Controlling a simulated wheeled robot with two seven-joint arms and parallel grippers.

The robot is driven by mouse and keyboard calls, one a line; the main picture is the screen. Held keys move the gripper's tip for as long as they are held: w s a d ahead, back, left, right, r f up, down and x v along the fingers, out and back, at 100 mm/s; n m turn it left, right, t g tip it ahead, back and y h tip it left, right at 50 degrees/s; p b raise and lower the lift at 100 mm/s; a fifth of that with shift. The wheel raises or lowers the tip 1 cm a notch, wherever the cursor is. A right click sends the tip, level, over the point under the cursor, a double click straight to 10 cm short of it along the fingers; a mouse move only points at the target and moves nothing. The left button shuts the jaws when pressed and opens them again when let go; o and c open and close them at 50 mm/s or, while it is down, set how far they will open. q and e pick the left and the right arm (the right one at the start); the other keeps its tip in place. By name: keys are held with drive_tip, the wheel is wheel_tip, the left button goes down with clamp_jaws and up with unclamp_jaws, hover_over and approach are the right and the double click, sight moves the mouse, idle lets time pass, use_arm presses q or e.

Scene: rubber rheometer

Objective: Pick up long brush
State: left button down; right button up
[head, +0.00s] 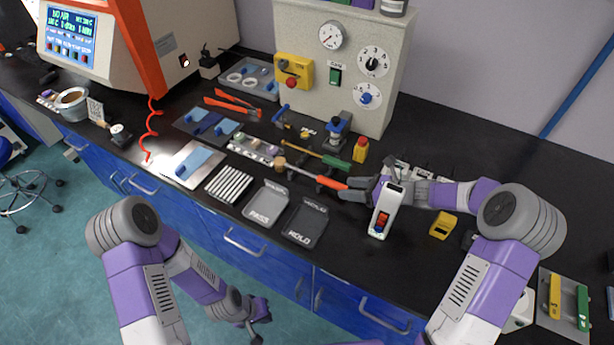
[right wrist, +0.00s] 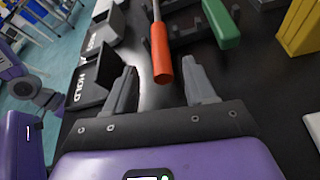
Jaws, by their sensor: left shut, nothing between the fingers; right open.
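A long tool with an orange handle, which I take to be the long brush (head: 330,183), lies on the black bench. Its thin shaft runs up-left to a tan end in the head view. My right gripper (head: 352,188) is open at the handle end. In the right wrist view the orange handle (right wrist: 161,58) reaches between the spread fingertips of the right gripper (right wrist: 160,68), with gaps on both sides. Whether the fingers are level with it I cannot tell. My left gripper (head: 256,322) is shut and empty, low in front of the blue cabinets.
A green-handled tool (head: 335,161) lies close behind the orange handle; its handle also shows in the right wrist view (right wrist: 222,24). Black mold tray (head: 304,224) and grey tray (head: 265,208) lie in front. A yellow block (head: 443,226) is to the right. Instruments stand behind.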

sight(339, 184)
drive_tip(key=b+x, duration=0.1)
drive_tip(key=x, duration=0.3)
drive_tip(key=shift+w+a, duration=0.2)
drive_tip(key=shift+w, duration=0.1)
drive_tip(key=shift+r, duration=0.15)
clamp_jaws()
